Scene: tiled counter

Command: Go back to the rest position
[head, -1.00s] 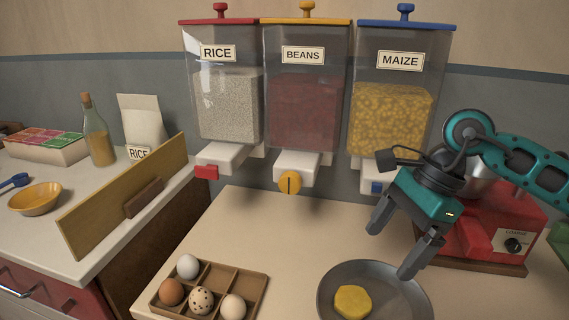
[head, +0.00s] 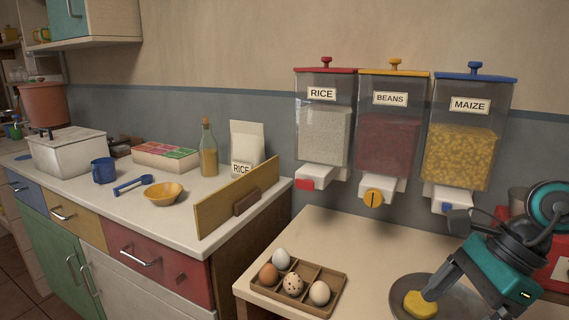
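My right gripper (head: 462,300) is at the right of the head view, over the grey pan (head: 398,290). Its fingers are spread apart. One fingertip overlaps the edge of the yellow piece (head: 420,305) in the pan; I cannot tell whether it touches it. The other finger is partly cut off by the lower edge of the view. Nothing shows between the fingers. My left gripper is not in view.
A wooden egg tray (head: 333,305) sits left of the pan. Rice, beans and maize dispensers (head: 388,146) hang on the wall. A wooden board (head: 215,214) edges the left counter, which holds an orange bowl (head: 163,193), blue mug (head: 103,171) and bottle (head: 208,152). A red appliance (head: 556,258) stands right.

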